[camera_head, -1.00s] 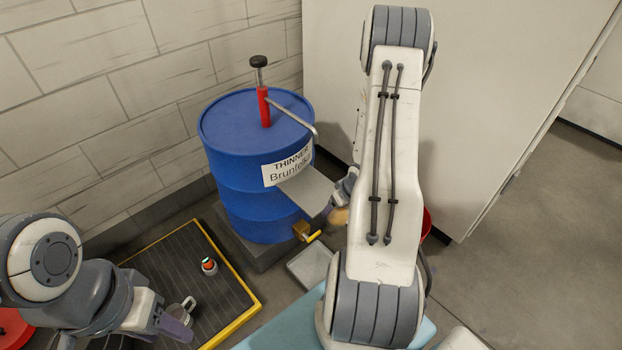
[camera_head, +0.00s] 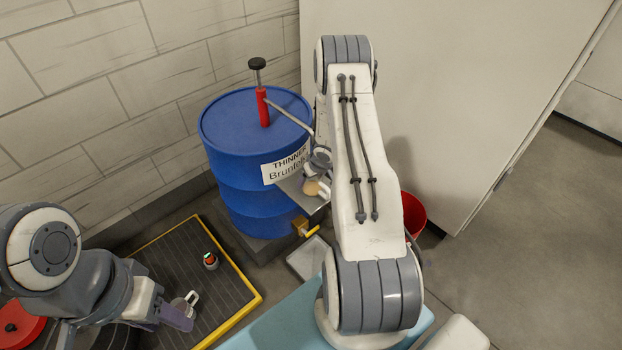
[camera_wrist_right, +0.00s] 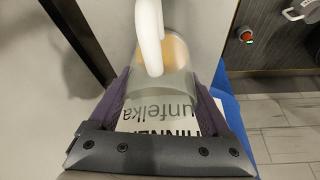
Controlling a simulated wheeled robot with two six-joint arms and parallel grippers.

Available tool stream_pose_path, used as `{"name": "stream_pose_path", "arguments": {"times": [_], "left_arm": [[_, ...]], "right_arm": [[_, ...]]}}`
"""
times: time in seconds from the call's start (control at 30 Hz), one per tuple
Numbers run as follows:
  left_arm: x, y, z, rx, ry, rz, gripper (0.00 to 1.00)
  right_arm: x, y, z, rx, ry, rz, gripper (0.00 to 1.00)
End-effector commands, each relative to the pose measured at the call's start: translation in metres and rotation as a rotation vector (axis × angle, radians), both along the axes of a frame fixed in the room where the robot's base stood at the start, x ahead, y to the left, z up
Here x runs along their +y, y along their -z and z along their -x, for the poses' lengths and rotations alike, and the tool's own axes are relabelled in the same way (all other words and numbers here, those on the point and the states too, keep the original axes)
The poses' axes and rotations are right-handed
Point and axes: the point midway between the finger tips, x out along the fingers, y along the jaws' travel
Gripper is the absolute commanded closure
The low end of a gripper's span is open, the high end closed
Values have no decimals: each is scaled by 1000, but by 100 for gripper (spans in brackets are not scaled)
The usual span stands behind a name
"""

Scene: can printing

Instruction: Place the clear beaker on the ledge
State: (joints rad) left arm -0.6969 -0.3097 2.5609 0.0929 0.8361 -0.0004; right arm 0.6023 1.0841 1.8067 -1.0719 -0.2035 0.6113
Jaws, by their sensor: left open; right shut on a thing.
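The clear beaker (camera_wrist_right: 165,75) has a white handle and tan colour showing inside it. My right gripper (camera_wrist_right: 172,88) is shut on it, one purple finger on each side. In the head view the beaker (camera_head: 312,188) is at the grey ledge (camera_head: 291,186) on the front of the blue drum; I cannot tell whether it touches the ledge. My right arm hides part of that area. My left gripper (camera_head: 172,316) is open, low at the left, beside a second handled vessel (camera_head: 190,299) near the black mat; its finger partly hides that vessel.
The blue drum (camera_head: 236,150) carries a red pump (camera_head: 262,106) and a brass tap (camera_head: 301,226). A grey tray (camera_head: 309,257) lies below the tap. A red-and-green button (camera_head: 210,260) sits on the yellow-edged mat (camera_head: 185,250). A red bucket (camera_head: 413,212) stands right of my right arm.

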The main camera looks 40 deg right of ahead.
Motion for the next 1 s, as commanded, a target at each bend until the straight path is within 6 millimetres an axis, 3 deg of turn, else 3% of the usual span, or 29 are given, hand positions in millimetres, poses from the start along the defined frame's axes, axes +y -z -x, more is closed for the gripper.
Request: {"name": "stream_pose_path", "arguments": {"times": [0.3,0.33,0.37,0.73,1.0], "left_arm": [[0,1,0,-1,0,1,50],[0,1,0,-1,0,1,50],[0,0,0,-2,0,1,50],[0,-4,0,-1,0,1,50],[0,-24,0,-1,0,1,50]], "right_arm": [[0,3,0,-1,1,0,73],[0,2,0,-2,0,0,10],[0,2,0,-2,0,0,0],[0,-9,2,-2,0,1,0],[2,-62,22,-3,1,2,0]]}}
